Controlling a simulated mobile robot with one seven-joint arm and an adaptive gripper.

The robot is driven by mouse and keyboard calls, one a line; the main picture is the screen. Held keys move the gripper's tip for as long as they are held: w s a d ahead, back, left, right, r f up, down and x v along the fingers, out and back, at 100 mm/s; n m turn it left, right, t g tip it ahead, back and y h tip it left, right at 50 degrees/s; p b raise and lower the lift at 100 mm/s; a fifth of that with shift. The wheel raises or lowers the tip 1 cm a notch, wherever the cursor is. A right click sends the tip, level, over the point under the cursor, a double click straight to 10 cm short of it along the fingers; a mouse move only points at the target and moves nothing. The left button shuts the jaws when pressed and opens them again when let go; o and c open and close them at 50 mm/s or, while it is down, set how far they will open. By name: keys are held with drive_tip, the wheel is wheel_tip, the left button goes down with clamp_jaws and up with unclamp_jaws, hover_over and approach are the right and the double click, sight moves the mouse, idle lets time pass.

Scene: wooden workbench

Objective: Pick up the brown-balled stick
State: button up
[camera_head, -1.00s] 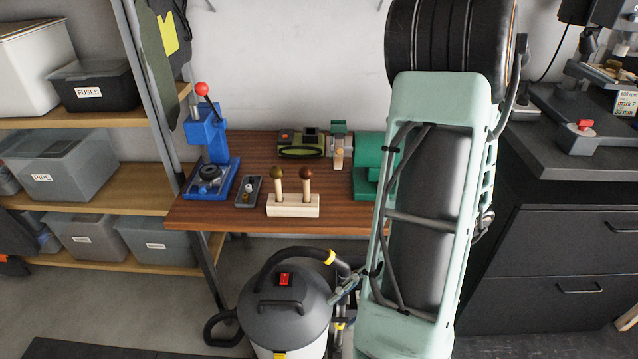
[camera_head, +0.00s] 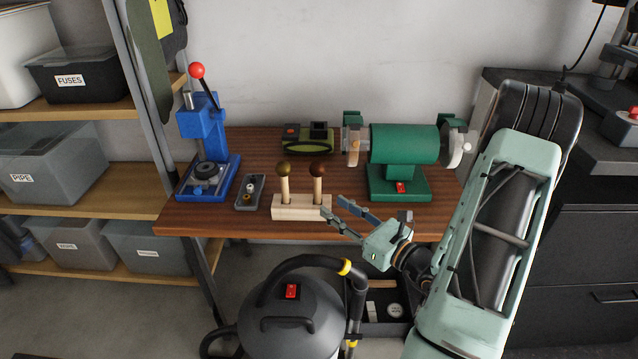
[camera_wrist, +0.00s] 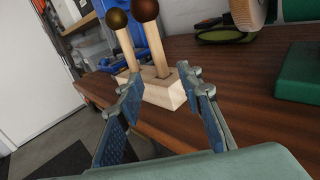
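The brown-balled stick (camera_head: 318,170) stands upright in the right hole of a pale wooden block (camera_head: 300,207) on the workbench. A second stick with an olive-coloured ball (camera_head: 284,168) stands in the block to its left. My gripper (camera_head: 331,212) is open and empty, just in front and to the right of the block. In the wrist view my gripper (camera_wrist: 166,92) has its fingers spread toward the block (camera_wrist: 160,95), with the brown ball (camera_wrist: 145,10) beyond them, above the gap. Nothing is hidden of the brown-balled stick above its block.
A green bench grinder (camera_head: 403,145) stands to the right on the bench (camera_head: 360,205). A blue press (camera_head: 205,145) and a small grey tray (camera_head: 250,190) stand left of the block. A vacuum cleaner (camera_head: 290,320) is on the floor in front.

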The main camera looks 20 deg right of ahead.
sight(320, 196)
drive_tip(key=x, duration=0.3)
drive_tip(key=b+x, duration=0.1)
drive_tip(key=x, duration=0.3)
drive_tip(key=shift+w+r, duration=0.2)
drive_tip(key=shift+w, duration=0.1)
drive_tip(key=shift+c, duration=0.4)
clamp_jaws()
